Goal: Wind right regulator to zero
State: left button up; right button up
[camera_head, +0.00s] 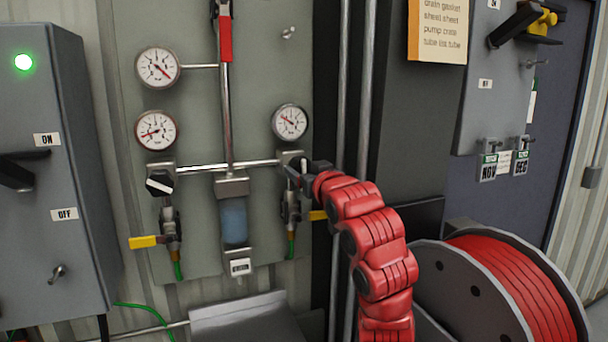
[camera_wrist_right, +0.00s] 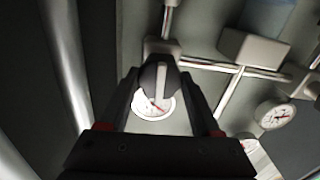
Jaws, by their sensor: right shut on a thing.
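The right regulator's black knob with a white pointer line (camera_wrist_right: 157,88) sits between the two fingers of my right gripper (camera_wrist_right: 158,78), which is shut on it. In the head view my right gripper (camera_head: 303,170) reaches the regulator from the right, and my red arm and wrist hide most of the knob. The round white gauge (camera_head: 290,122) stands just above this regulator; its needle points to the upper left. The gauge also shows partly in the wrist view (camera_wrist_right: 150,106), behind the knob. My left gripper is not in view.
The left regulator knob (camera_head: 159,183) has two gauges above it. A yellow valve lever (camera_head: 143,242) sits below it. A filter bowl (camera_head: 233,220) hangs between the regulators. A red hose reel (camera_head: 513,285) and a grey electrical box (camera_head: 45,150) flank the panel.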

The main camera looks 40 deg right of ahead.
jog(key=n+b, duration=0.4)
jog(key=shift+f, duration=0.3)
jog(key=shift+r+n+b, duration=0.1)
jog(key=shift+n+b, duration=0.55)
jog(key=shift+n, duration=0.25)
jog(key=n, duration=0.2)
jog(key=shift+n+b, duration=0.3)
jog(key=shift+b, duration=0.05)
jog(key=n, duration=0.3)
jog(key=shift+r+n, duration=0.15)
jog(key=shift+n, duration=0.15)
jog(key=n, duration=0.4)
jog(key=shift+n+p, duration=0.4)
jog(key=o, duration=1.4)
jog(key=shift+w, duration=0.1)
